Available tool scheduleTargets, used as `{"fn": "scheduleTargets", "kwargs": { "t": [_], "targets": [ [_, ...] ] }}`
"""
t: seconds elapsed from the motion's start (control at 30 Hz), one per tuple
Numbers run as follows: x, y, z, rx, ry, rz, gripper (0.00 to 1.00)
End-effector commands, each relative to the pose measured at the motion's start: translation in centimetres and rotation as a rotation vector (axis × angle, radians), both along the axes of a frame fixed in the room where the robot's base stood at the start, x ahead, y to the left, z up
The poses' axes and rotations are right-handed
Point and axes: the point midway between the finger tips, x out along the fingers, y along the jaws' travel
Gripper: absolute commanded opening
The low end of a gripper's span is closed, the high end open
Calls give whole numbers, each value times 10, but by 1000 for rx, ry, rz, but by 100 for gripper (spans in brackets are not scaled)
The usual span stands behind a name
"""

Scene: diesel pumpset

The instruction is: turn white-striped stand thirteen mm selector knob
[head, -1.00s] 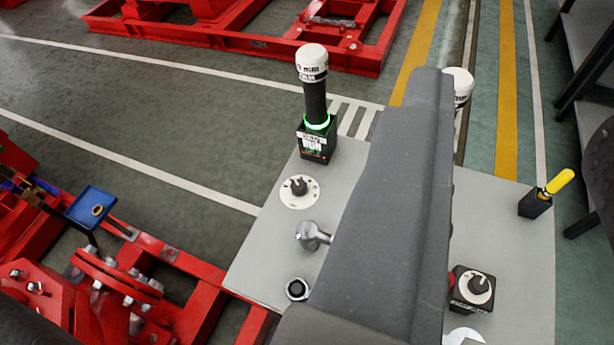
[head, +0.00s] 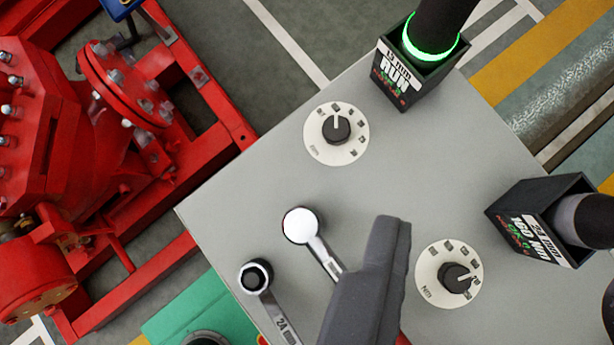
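The 13 mm stand (head: 408,72) is a black box with a label that seems to read 13 mm and RUN. A dark tool handle with a lit green ring stands in it, its upper end out of frame. Just below and left of the stand is a black selector knob (head: 337,128) on a round white dial (head: 318,148); its white pointer line points up. My gripper (head: 390,235) shows as a dark grey shape at the lower middle, below and right of this knob and apart from it in the picture. Its finger gap is not visible.
Two wrenches (head: 300,225) lie left of my gripper on the grey tabletop (head: 250,190). Red machinery (head: 60,150) stands at left.

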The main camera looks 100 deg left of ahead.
Motion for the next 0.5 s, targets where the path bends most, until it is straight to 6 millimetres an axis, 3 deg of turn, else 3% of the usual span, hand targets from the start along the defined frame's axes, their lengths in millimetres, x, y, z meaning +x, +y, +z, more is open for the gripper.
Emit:
{"fn": "scheduleTargets", "kwargs": {
  "t": [0.23, 0.5],
  "targets": [
    [22, 32, -65, -54, 178, 247, 52],
    [23, 56, -117, -63, 292, 453, 52]
  ]
}}
